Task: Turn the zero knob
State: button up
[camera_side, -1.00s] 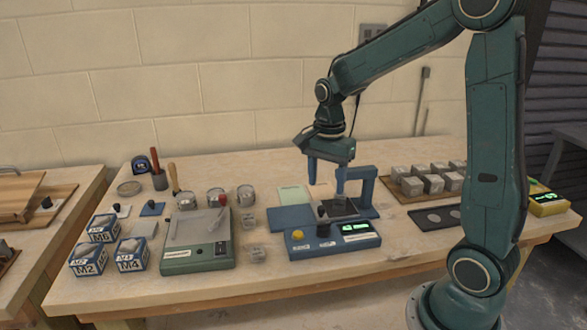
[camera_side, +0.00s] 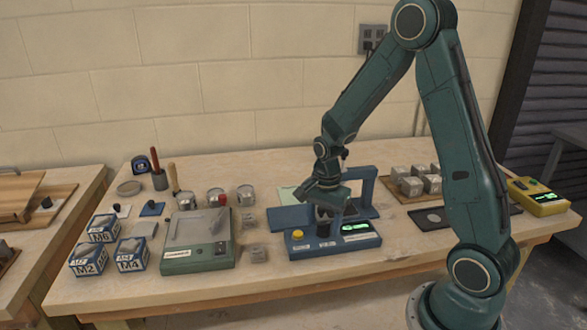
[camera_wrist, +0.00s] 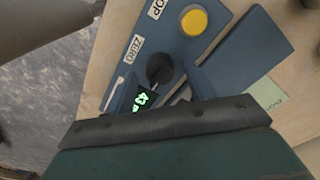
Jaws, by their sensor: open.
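The zero knob (camera_wrist: 160,68) is a dark round knob beside a ZERO label on a blue device (camera_wrist: 183,52). In the side view the blue device (camera_side: 330,246) sits near the table's front edge. My gripper (camera_side: 323,212) is low over the device and points down at the knob. In the wrist view my gripper (camera_wrist: 163,78) is open, with blue fingers on either side of the knob. I cannot tell whether the fingers touch it. The knob is largely hidden by the gripper in the side view.
A yellow button (camera_side: 298,235) is left of the knob, and a green-lit display (camera_side: 356,227) is right of it. A blue frame (camera_side: 367,186) rises behind. A green scale (camera_side: 198,255) stands to the left, and a tray of grey cubes (camera_side: 406,196) to the right.

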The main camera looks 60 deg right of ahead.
jog(key=shift+f, duration=0.3)
jog(key=c, duration=1)
jog(key=shift+n, duration=0.3)
jog(key=n, duration=0.8)
